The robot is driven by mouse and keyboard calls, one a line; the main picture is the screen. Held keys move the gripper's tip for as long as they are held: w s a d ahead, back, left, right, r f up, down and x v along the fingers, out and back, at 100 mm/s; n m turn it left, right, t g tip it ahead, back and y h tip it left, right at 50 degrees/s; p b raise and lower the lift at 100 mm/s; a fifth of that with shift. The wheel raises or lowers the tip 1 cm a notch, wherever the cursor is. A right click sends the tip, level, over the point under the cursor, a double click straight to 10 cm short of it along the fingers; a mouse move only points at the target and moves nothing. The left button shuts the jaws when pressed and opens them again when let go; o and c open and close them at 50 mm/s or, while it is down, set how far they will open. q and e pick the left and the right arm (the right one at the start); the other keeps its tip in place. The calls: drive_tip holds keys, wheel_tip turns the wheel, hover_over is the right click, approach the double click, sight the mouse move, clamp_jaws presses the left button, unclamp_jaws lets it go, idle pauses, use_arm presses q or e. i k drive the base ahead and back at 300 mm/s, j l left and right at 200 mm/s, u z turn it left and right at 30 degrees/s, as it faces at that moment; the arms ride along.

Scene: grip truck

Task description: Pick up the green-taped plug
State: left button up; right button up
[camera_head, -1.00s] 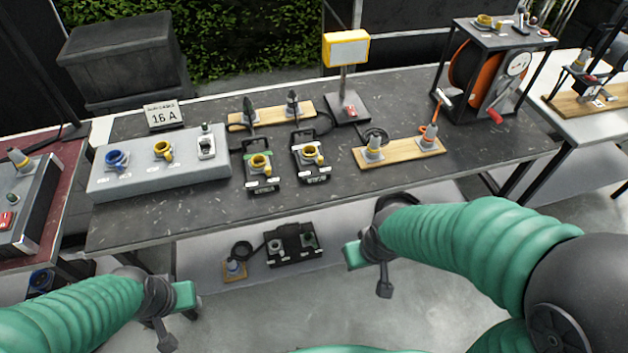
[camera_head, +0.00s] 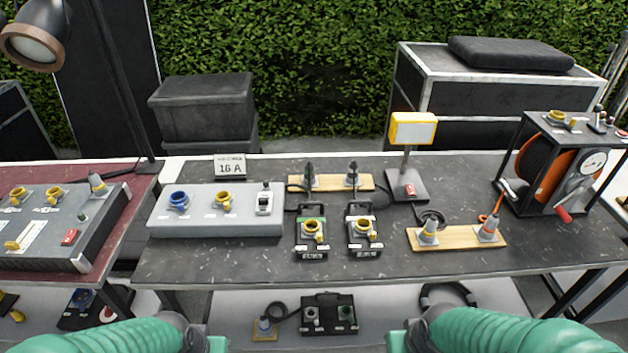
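Two dark plugs stand upright on the rear wooden board, a left one (camera_head: 309,176) and a right one (camera_head: 352,174). Two grey plugs stand on the front right wooden board: one with a dark cable (camera_head: 428,231) and one with an orange cable (camera_head: 490,229). No green tape is clear on any plug at this size. A small black socket box (camera_head: 312,245) has a green strip along its top. My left gripper (camera_head: 217,343) and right gripper (camera_head: 397,341) are at the bottom edge, mostly cut off, well in front of the table; their fingers' opening is unclear.
The dark table (camera_head: 200,262) holds a grey socket panel (camera_head: 215,218), a second black socket box (camera_head: 363,246), a yellow-framed lamp (camera_head: 411,130) and a cable reel (camera_head: 545,165). Another black box (camera_head: 328,314) sits on the lower shelf.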

sight(309, 175)
drive_tip(key=i+j, duration=0.3)
drive_tip(key=i, duration=0.2)
drive_tip(key=i+j, duration=0.3)
drive_tip(key=i, duration=0.25)
